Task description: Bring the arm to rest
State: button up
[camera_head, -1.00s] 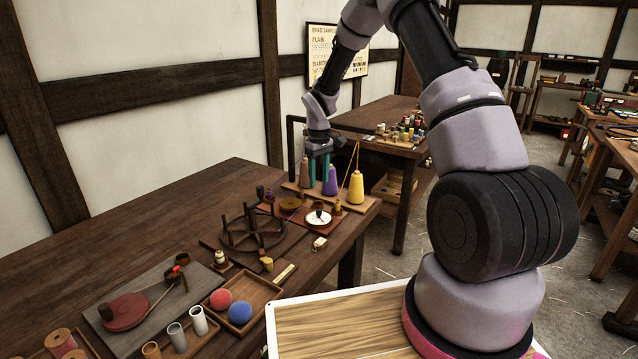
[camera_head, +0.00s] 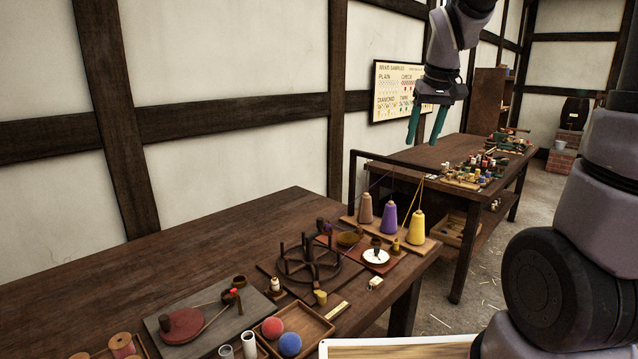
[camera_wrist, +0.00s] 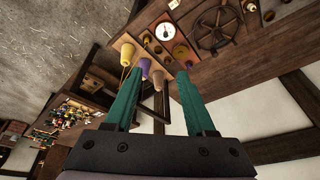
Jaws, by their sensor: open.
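My gripper (camera_head: 426,124) is open and empty, its two green fingers pointing down. It hangs in the air above and behind the cone spools, in front of the wall poster. In the wrist view the fingers (camera_wrist: 156,100) stand apart with nothing between them. Below are a yellow cone (camera_head: 416,226), a purple cone (camera_head: 390,218) and a brown cone (camera_head: 365,209) upright on a wooden board. The yellow cone (camera_wrist: 127,54) and the purple cone (camera_wrist: 145,66) also show beyond the fingers in the wrist view. My arm's middle links are partly out of frame.
The near table (camera_head: 130,275) holds a spoked wheel (camera_head: 306,258), a white dial (camera_head: 375,257) and a tray with a red ball (camera_head: 272,327) and a blue ball (camera_head: 289,344). A second table (camera_head: 428,153) stands behind. A poster (camera_head: 395,92) hangs on the wall.

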jog(key=s+r+m+t, duration=0.1)
jog(key=s+r+m, duration=0.1)
jog(key=s, duration=0.6)
jog(key=s+d+r+m+t+y, duration=0.1)
jog(key=s+r, duration=0.3)
jog(key=s, duration=0.5)
jog(key=shift+s+m+t, duration=0.3)
jog(key=shift+m+t, duration=0.4)
jog(key=shift+r, duration=0.1)
